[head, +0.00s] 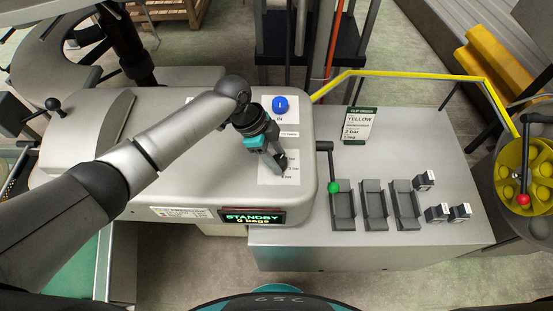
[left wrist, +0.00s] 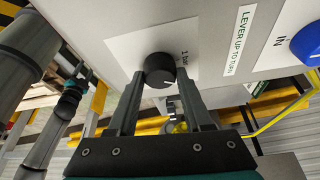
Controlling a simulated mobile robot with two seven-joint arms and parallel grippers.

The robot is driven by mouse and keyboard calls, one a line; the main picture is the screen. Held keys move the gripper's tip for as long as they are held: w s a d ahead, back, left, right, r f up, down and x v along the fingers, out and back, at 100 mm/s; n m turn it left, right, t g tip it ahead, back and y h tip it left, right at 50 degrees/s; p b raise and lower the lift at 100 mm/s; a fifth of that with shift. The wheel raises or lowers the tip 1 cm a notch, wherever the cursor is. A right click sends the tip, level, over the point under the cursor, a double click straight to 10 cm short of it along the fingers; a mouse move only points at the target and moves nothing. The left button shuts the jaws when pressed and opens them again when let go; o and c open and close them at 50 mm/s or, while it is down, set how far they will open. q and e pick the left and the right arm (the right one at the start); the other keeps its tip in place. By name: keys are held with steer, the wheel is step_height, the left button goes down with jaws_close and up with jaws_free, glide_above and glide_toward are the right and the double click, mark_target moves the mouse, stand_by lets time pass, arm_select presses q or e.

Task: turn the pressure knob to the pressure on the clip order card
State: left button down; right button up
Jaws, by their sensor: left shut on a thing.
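The black pressure knob (left wrist: 160,68) sits on a white label plate (left wrist: 120,45) on the grey machine. Its white pointer line points to the lower right in the left wrist view, and "1 bar" is printed to the knob's right. My left gripper (left wrist: 160,76) is shut on the knob, one finger on each side. In the head view my left gripper (head: 280,166) hides most of the knob. The clip order card (head: 358,125) stands on the bench and reads "YELLOW" and "2 bar"; its smaller print is unclear.
A blue knob (head: 280,104) sits behind my gripper. The display (head: 252,217) reads "STANDBY 0 bags". A green-tipped lever (head: 333,187) stands beside several grey trays (head: 374,203). A yellow bowl (head: 517,165) is at the far right.

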arm_select(q)
steer(key=shift+w+m+g+y+b, duration=0.1)
steer(key=shift+m+g+y+b, duration=0.35)
steer(key=shift+m+b, duration=1)
steer(key=shift+m, duration=0.45)
steer(key=shift+g, duration=0.25)
steer(key=shift+c, duration=1.6)
jaws_free()
steer(key=shift+r, duration=0.1)
steer(key=v, duration=1.5)
steer(key=shift+a+p, duration=0.2)
steer(key=shift+p, duration=0.1)
